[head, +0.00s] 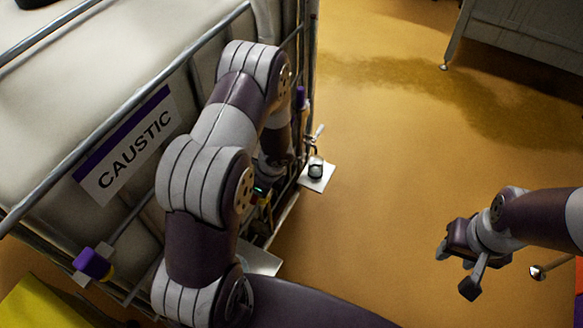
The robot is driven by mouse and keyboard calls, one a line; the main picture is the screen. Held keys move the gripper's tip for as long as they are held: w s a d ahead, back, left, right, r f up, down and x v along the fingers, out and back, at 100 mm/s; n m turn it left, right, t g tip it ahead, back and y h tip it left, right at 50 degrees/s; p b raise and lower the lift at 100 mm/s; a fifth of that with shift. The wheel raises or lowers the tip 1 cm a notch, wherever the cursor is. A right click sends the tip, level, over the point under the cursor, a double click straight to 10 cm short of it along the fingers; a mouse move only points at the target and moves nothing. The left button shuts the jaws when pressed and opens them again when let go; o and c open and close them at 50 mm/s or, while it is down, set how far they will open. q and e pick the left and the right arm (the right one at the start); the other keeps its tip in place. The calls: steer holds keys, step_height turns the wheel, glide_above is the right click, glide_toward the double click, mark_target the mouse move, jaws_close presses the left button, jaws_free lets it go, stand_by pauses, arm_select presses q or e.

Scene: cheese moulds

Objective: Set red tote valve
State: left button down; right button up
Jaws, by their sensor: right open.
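A red-orange thing (579,305) shows only as a sliver at the right edge; I cannot tell if it is the red tote. A small shiny fitting on a thin rod (537,272) sticks out near it, just below my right forearm. My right gripper (457,270) is open and empty over the yellow floor, left of that fitting. My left arm reaches up along the caustic tote. My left gripper (263,196) is mostly hidden by its own arm beside the tote's frame, so its jaws cannot be made out.
The white caged tote labelled CAUSTIC (130,143) fills the left. A yellow thing (45,305) lies bottom left. A grey metal unit (530,35) stands top right. The middle floor is clear.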

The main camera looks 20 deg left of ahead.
arm_select(q)
steer(key=shift+s+a+b, duration=0.2)
steer(key=shift+a+b, duration=0.1)
steer(key=shift+a, duration=0.15)
stand_by(1.1)
stand_by(0.4)
